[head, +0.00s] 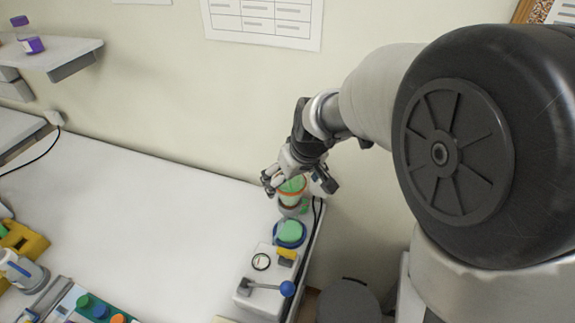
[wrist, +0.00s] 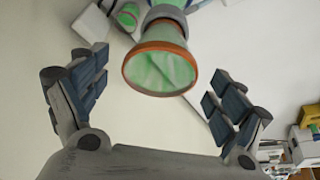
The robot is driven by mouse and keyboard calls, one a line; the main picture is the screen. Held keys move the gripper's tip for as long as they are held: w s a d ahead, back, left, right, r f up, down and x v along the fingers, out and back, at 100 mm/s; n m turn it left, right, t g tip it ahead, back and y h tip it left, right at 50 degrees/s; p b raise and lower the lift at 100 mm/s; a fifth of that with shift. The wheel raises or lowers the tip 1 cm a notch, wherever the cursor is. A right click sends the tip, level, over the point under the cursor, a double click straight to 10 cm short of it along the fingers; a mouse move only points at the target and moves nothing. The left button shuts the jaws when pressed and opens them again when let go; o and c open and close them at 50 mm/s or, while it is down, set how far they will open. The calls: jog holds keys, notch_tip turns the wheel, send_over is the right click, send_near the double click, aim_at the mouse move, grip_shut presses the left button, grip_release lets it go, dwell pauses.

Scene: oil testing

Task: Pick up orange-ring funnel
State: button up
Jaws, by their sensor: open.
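The orange-ring funnel (wrist: 160,70) has a green inside and an orange rim. In the wrist view it lies at the top middle, between and slightly beyond my two open fingers, with clear gaps on both sides. In the head view the funnel (head: 291,190) stands at the right end of the white table, partly hidden by my gripper. My gripper (head: 300,184) is open and empty around the funnel's upper part in that view. In the wrist view my gripper (wrist: 160,100) shows both padded fingers spread wide. Contact with the funnel is not visible.
A blue-rimmed green funnel (head: 290,233) stands just in front. A white device with a gauge and blue-knobbed lever (head: 262,280) is nearer. A black cable runs along the table's right edge. The white table's middle (head: 150,215) is clear. The wall is close behind.

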jog(key=shift+x, duration=1.2)
jog(key=shift+c, duration=0.4)
jog(key=c, duration=1.1)
